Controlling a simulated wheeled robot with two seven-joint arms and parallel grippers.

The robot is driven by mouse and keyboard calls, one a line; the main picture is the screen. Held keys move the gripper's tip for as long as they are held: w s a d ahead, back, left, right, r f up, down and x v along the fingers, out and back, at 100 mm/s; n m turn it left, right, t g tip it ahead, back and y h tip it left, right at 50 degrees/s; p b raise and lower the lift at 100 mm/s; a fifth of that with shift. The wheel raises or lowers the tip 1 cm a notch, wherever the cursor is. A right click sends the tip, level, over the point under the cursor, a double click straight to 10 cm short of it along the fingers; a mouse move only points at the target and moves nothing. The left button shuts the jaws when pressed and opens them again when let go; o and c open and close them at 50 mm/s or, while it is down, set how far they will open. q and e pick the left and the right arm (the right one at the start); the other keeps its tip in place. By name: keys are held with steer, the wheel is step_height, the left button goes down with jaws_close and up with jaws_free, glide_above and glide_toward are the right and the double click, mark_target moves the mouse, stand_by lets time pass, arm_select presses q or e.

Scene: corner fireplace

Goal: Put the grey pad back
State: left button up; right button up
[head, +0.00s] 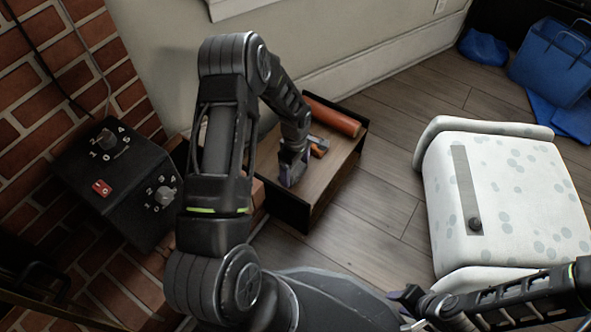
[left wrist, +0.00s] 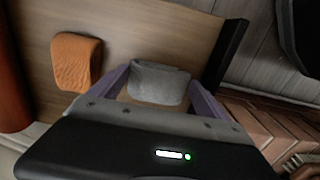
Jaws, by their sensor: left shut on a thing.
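The grey pad (left wrist: 158,83) sits between the two purple fingers of my left gripper (left wrist: 160,88) in the left wrist view, and the gripper is shut on it. In the head view my left gripper (head: 289,176) points down over the wooden floor of a dark-edged box (head: 322,188); the pad is mostly hidden there. I cannot tell whether the pad touches the wood. An orange pad (left wrist: 77,60) lies on the wood beside it. My right gripper (head: 406,308) is at the bottom of the head view, its fingers apart, with nothing seen between them.
A red-orange cylinder (head: 333,114) lies at the box's far end. A black control box (head: 118,180) stands left by the brick wall (head: 40,103). A white spotted seat (head: 515,200) stands at right, a blue bag (head: 552,62) behind it. Plank floor (head: 385,200) between is clear.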

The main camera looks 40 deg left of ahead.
mark_target(295, 170)
arm_select(q)
steer(key=o, duration=1)
step_height(295, 170, up, 12)
steer(key=p, duration=0.5)
